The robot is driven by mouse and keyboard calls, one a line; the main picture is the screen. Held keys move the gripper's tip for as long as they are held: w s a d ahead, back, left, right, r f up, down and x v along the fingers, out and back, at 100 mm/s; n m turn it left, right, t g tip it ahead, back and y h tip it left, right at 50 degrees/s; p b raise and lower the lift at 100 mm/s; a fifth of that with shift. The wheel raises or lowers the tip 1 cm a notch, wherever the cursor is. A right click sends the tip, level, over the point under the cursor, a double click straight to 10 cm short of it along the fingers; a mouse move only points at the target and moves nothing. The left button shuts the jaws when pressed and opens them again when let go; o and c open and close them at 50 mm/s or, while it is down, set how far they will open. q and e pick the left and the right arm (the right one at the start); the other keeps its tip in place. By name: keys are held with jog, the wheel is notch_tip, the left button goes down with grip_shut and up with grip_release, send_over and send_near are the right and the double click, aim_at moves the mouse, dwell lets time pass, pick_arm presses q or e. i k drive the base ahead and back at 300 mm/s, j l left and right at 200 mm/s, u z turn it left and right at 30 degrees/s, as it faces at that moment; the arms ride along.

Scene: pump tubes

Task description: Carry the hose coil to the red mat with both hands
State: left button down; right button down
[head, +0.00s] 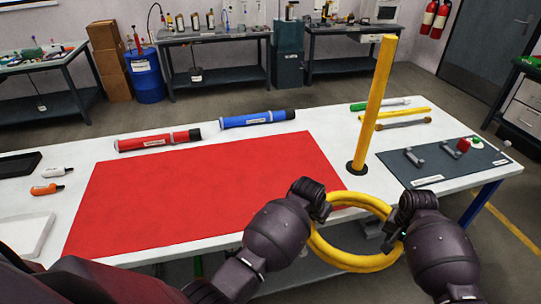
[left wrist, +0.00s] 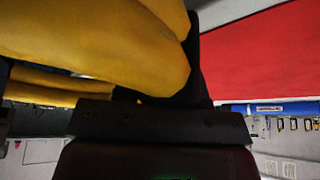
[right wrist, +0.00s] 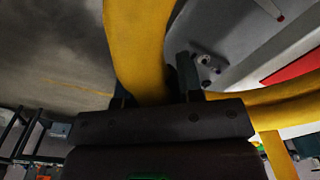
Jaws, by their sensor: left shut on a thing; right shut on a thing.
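The yellow hose coil (head: 345,261) is held between my two grippers at the table's front edge, near the front right corner of the red mat. My left gripper (head: 318,212) is shut on the coil's left side; yellow hose also fills the upper left of the left wrist view (left wrist: 100,40). My right gripper (head: 396,236) is shut on its right side; the hose passes through the jaws in the right wrist view (right wrist: 140,50). The red mat (head: 190,190) lies flat on the white table, left of the coil.
A yellow post (head: 373,105) stands upright on the table just behind the coil. Red (head: 158,140) and blue (head: 257,118) tubes lie behind the mat. A dark grey panel (head: 455,165) with handles and a red part is at right. A white tray (head: 24,235) is at left.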

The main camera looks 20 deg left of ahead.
aim_at(211, 181)
jog(key=j+u, duration=0.25)
jog(key=i+j+u, duration=0.15)
jog(key=j+u, duration=0.15)
jog(key=j, duration=0.15)
jog(key=i+j+u, duration=0.35)
jog(key=l, duration=0.1)
